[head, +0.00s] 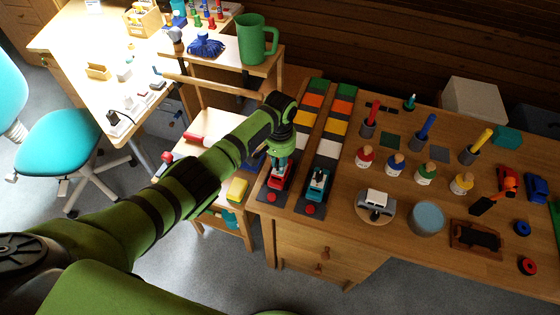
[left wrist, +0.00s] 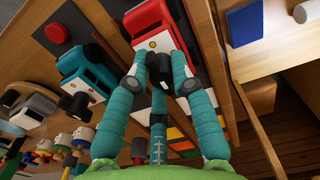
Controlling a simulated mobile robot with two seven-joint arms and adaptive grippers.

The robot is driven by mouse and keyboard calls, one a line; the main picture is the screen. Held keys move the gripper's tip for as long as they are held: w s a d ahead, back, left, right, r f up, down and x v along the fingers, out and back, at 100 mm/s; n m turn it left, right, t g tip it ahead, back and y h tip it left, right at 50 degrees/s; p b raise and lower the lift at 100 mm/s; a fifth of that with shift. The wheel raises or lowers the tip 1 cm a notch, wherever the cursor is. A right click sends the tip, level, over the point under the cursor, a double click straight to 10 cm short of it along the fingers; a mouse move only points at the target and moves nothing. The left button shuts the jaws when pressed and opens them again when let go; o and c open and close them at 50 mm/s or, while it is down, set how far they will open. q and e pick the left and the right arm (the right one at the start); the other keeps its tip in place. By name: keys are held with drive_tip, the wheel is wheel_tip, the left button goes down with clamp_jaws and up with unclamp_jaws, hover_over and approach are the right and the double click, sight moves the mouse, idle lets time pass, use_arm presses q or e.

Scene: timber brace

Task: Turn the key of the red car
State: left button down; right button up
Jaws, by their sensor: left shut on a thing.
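The red car (head: 280,176) stands on a dark strip near the front left edge of the long wooden table. It also shows in the left wrist view (left wrist: 150,18), with a white end facing my gripper. My left gripper (head: 282,160) comes down over the far end of this car. In the left wrist view its teal fingers (left wrist: 160,66) are shut on a small dark part at the car's end, which seems to be the key (left wrist: 158,74). The fingers hide most of that part, so its angle cannot be told. My right gripper is not in view.
A teal car (head: 319,184) stands close beside the red car. Red buttons (head: 310,210) lie in front of the cars, and coloured tiles (head: 335,125) run behind them. A smaller table (head: 205,130) is at left.

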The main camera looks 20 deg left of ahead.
use_arm(q)
drive_tip(key=shift+a+m+p, duration=0.1)
drive_tip(key=shift+m+p, duration=0.45)
drive_tip(key=shift+m, duration=1.45)
drive_tip(key=m, duration=1)
drive_tip(key=shift+m, duration=0.4)
drive_tip(key=m, duration=0.4)
drive_tip(key=shift+m, duration=0.4)
drive_tip(key=c, duration=1.1)
unclamp_jaws()
